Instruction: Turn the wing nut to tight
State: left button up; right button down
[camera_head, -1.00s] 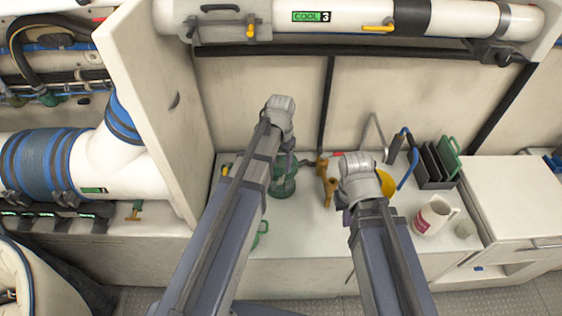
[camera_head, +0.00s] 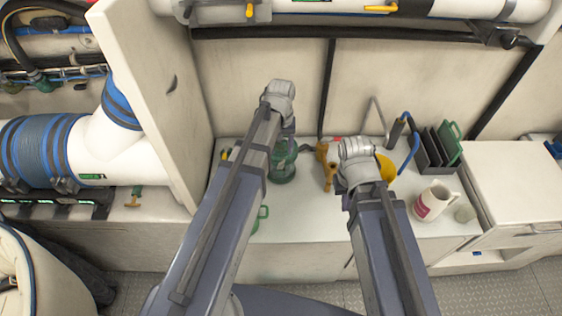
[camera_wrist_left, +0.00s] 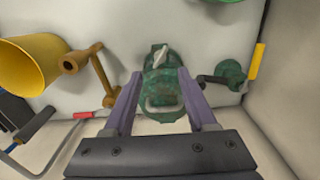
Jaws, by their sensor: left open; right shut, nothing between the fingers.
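A green rounded fitting (camera_head: 283,166) stands on the white counter (camera_head: 300,225) below my left gripper (camera_head: 287,136). The left wrist view shows the fitting (camera_wrist_left: 160,85) from above, with a pale wing-shaped piece (camera_wrist_left: 160,56) on it that looks like the wing nut. My left gripper (camera_wrist_left: 159,76) is open, with one purple finger on each side of the fitting. I cannot tell whether the fingers touch it. My right gripper (camera_head: 352,178) is shut and empty over the counter, right of the fitting. Its fingertips are mostly hidden by the wrist.
A brown lever-like part (camera_head: 329,168) stands between the arms; a yellow cup (camera_head: 386,167) is partly behind my right wrist. A tall panel (camera_head: 160,95) borders the left side.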

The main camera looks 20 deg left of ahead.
aim_at(281, 162)
pick_arm(q)
notch_tip(281, 162, down, 8)
jog(key=b, duration=0.7)
jog(key=shift+r, duration=0.25)
jog(key=shift+r, duration=0.1)
grip_shut()
